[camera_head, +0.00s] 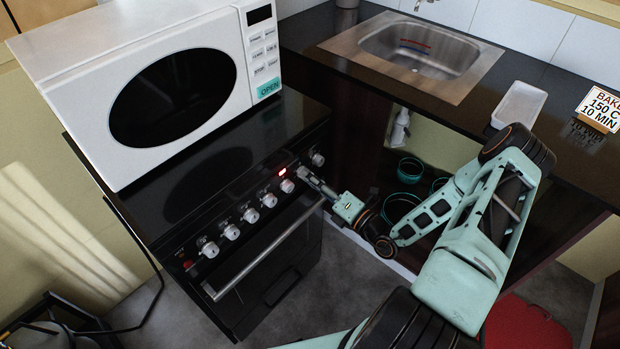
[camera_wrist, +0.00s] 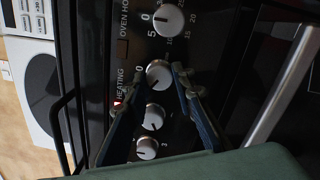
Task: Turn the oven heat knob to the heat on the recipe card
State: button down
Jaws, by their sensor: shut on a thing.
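The recipe card (camera_head: 598,108) stands at the right on the dark counter and reads "BAKE 150 C 10 MIN". The black oven (camera_head: 262,290) has a row of white knobs on its front panel. My gripper (camera_head: 308,176) is at the right part of this row; it also shows in the wrist view (camera_wrist: 160,80). Its two dark fingers are shut on a white knob (camera_wrist: 158,72) beside the "HEATING" label. The knob's pointer and most of its scale are too small or hidden to read. A red lamp (camera_head: 283,172) is lit near the label.
A second numbered knob (camera_wrist: 168,20) sits close by under an "OVEN HO…" label, and more knobs (camera_head: 250,215) line the panel. The oven handle (camera_head: 265,250) runs below them. A white microwave (camera_head: 160,85) stands on top. A sink (camera_head: 420,50) is set in the counter.

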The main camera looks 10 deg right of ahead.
jog(key=shift+w+d+n+g+y+b, duration=0.1)
jog(key=shift+n+g+y+b, duration=0.25)
jog(key=shift+n, duration=5)
jog(key=shift+w+d+n+g+y+b, duration=0.15)
jog(key=shift+n+g, duration=0.3)
jog(key=shift+n, duration=4.9)
jog(key=shift+s, duration=0.1)
jog(key=c, duration=1.6)
grip_release()
jog(key=v, duration=1.2)
